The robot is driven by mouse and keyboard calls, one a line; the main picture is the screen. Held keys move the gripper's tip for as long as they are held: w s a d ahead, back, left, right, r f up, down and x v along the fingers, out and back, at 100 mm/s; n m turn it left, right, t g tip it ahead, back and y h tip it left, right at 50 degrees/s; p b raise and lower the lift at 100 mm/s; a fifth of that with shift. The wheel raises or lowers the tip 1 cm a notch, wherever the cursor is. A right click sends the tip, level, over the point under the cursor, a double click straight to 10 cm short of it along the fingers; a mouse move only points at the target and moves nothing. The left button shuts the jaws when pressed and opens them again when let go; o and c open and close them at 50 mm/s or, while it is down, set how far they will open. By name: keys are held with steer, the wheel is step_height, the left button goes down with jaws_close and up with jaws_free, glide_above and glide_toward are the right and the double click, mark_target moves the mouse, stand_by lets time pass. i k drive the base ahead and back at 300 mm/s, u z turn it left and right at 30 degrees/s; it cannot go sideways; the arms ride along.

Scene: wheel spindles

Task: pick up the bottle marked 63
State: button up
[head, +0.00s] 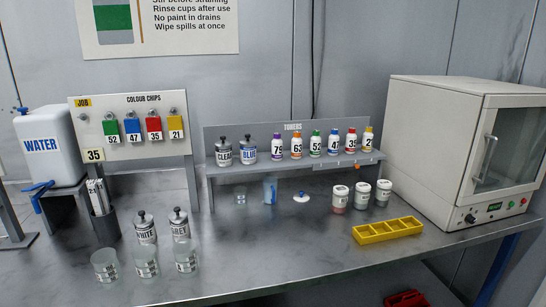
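The bottle marked 63 (297,146) stands upright on the grey toners shelf (230,174). It is a small white bottle with an orange label band and an orange cap. The purple-capped bottle marked 73 (277,147) is just left of it, and the green-capped bottle marked 52 (315,144) is just right of it. No gripper shows in the head view.
More toner bottles and the CLEAR (224,153) and BLUE (249,150) tins share the shelf. Several jars (361,196) and a yellow tray (388,230) stand at right, beside a beige oven (430,145). Clear cups (146,262) line the front left. The front middle bench is clear.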

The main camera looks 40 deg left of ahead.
mark_target(297, 142)
steer(key=k, duration=0.3)
steer(key=u, duration=0.75)
